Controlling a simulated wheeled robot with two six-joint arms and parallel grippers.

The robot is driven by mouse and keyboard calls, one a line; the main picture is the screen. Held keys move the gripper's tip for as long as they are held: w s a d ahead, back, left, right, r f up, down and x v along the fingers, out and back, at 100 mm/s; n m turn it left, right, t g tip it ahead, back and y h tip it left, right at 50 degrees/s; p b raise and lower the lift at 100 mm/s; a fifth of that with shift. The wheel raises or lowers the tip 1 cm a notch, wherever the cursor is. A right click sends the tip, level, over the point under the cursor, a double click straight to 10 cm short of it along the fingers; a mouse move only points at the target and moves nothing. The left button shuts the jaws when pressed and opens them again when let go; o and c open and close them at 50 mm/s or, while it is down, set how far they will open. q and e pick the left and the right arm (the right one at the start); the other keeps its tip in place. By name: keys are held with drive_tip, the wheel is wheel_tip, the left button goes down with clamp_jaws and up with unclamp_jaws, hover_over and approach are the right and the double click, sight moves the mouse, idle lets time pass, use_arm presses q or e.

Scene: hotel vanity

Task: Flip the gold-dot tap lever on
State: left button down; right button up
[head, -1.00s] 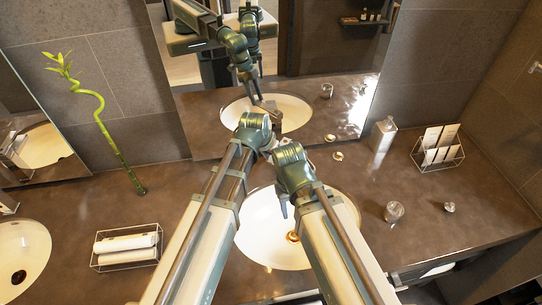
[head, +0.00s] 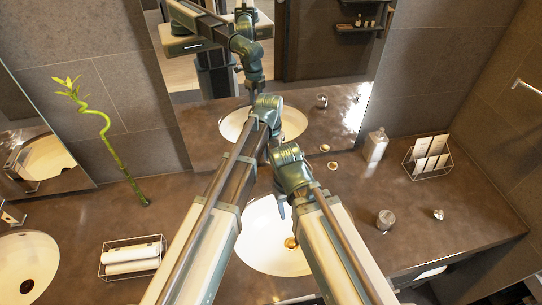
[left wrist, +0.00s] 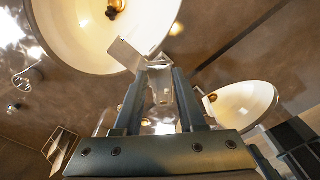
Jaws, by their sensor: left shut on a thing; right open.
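In the left wrist view my left gripper (left wrist: 160,82) is shut on a shiny metal part of the tap (left wrist: 130,52), whose pale squared end points toward the basin. The fingers stand on either side of that part. In the head view this tap and my left fingertips are hidden behind my arms. I cannot make out a gold dot on the lever. My right gripper (head: 281,208) is open and empty over the near basin (head: 262,245); its fingers are seen nearly edge-on.
A soap bottle (head: 375,146), a wire rack with cards (head: 428,157), a glass (head: 385,219) and a small gold-topped item (head: 332,165) stand right of the basin. A towel basket (head: 131,258) and a bamboo stalk (head: 125,170) are at left. The mirror (head: 300,95) rises close behind.

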use_arm(q)
drive_tip(key=shift+c, duration=2.4)
unclamp_jaws()
drive_tip(key=shift+w+d, duration=0.15)
drive_tip(key=shift+w, duration=0.05)
drive_tip(key=shift+r, duration=0.1)
wheel_tip(320, 180, up, 12)
drive_tip(key=p, duration=1.2)
drive_tip(key=shift+s+a, duration=0.25)
drive_tip(key=shift+s, duration=0.15)
drive_tip(key=s+a+f+n+b, duration=0.1)
drive_tip(key=s+a+f+b, duration=0.2)
drive_tip(key=s+f+b, duration=0.7)
drive_tip(key=s+a+f+n+y+b, duration=0.1)
drive_tip(key=s+a+f+b, duration=0.2)
drive_tip(key=s+f+b, duration=0.7)
wheel_tip(320, 180, down, 4)
drive_tip(key=b, duration=0.4)
drive_tip(key=shift+s+a+f+g+y, duration=0.15)
drive_tip(key=shift+s+g+y, duration=0.15)
drive_tip(key=shift+g, duration=0.1)
